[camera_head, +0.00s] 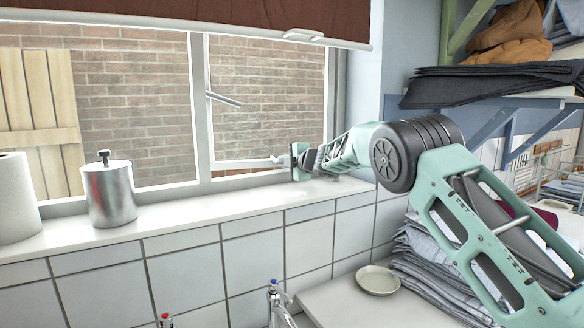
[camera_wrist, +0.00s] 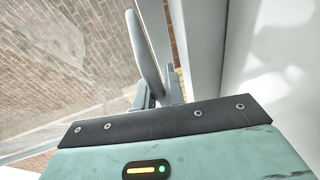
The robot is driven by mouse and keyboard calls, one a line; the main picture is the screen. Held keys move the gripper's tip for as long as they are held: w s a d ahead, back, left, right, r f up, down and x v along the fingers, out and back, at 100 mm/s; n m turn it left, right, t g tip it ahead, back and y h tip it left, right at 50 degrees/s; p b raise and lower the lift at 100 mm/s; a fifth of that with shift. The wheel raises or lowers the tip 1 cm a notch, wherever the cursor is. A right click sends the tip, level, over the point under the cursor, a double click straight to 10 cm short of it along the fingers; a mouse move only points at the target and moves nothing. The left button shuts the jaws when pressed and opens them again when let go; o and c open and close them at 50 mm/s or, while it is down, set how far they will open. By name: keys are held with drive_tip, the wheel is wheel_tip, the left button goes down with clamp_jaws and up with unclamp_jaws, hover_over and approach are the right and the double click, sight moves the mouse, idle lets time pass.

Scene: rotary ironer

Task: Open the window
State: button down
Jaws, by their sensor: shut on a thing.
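The window has a wide left pane (camera_head: 130,110) and a narrower right pane (camera_head: 265,95), with a white upright (camera_head: 200,105) between them. A grey lever (camera_head: 223,98) sticks out beside this upright, halfway up. My gripper (camera_head: 284,160) is at the lower right of the right pane, just above the sill. It is shut on the end of a pale horizontal bar (camera_head: 245,163) low on that pane. In the wrist view, a pale lever-like part (camera_wrist: 145,50) rises from between the fingers (camera_wrist: 158,96). Whether the right pane stands ajar is unclear.
A white sill (camera_head: 170,212) runs under the window, holding a metal canister (camera_head: 109,193) and a paper roll (camera_head: 16,197). A dark red blind (camera_head: 200,14) hangs above. Shelves with folded cloth (camera_head: 490,82) and a cloth stack (camera_head: 440,260) are right. A tap (camera_head: 279,300) stands below.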

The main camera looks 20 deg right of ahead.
drive_tip(key=shift+w+h, duration=0.3)
drive_tip(key=c, duration=1.5)
unclamp_jaws()
drive_tip(key=shift+a, duration=0.1)
drive_tip(key=shift+s, duration=0.15)
drive_tip(key=b+v, duration=0.7)
drive_tip(key=v, duration=1)
drive_tip(key=shift+s+f, duration=0.1)
